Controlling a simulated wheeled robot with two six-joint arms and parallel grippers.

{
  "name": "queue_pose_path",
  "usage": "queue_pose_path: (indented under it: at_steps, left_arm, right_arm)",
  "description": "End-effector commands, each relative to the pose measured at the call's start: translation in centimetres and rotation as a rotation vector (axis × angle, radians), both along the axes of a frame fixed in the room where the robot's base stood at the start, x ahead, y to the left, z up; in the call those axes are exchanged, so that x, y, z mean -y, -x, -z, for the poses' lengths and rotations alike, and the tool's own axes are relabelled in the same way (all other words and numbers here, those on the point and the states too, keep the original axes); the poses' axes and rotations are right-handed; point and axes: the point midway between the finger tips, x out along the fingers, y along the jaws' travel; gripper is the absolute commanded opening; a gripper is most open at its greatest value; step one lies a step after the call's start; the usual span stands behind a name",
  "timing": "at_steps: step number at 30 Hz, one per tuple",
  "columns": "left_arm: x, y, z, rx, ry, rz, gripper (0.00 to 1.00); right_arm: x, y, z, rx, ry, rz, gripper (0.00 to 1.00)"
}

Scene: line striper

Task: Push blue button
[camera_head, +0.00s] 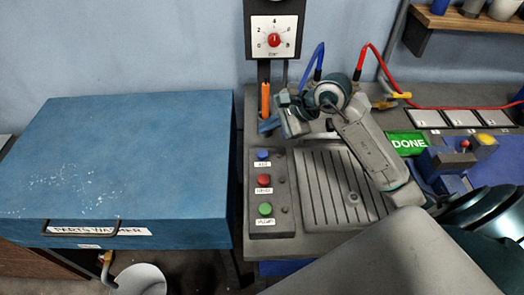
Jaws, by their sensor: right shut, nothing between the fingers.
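The blue button (262,155) is the top one of three on a grey control box (284,222). A red button (264,181) and a green button (265,209) sit below it, each with a white label. My right gripper (288,122) is just above and to the right of the blue button in the picture, apart from it as far as I can tell. It is shut and empty. The blue button is in plain view. My left gripper is not in view.
A blue parts washer (120,160) stands at the left. A dial panel (274,38) rises behind the box. An orange-handled tool (265,100) stands near my right gripper. A grooved plate (335,190), a green DONE sign (408,143) and a blue vise-like device (445,160) lie to the right.

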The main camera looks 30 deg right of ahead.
Motion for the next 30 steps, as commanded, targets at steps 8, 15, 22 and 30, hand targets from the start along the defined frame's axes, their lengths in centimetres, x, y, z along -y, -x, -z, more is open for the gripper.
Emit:
queue_pose_path:
  at_steps: [8,15,22,30]
  left_arm:
    - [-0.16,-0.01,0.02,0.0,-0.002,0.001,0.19]
    - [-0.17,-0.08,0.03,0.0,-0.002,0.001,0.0]
    - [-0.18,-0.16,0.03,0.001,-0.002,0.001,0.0]
    - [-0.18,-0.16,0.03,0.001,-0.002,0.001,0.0]
  right_arm:
    - [-0.09,-0.01,0.05,0.0,-0.002,0.0,0.0]
    - [-0.12,0.02,0.13,-0.001,-0.003,-0.001,0.0]
    - [-0.12,0.02,0.16,-0.001,-0.003,-0.001,0.0]
    - [-0.12,0.04,0.18,-0.001,-0.003,-0.001,0.0]
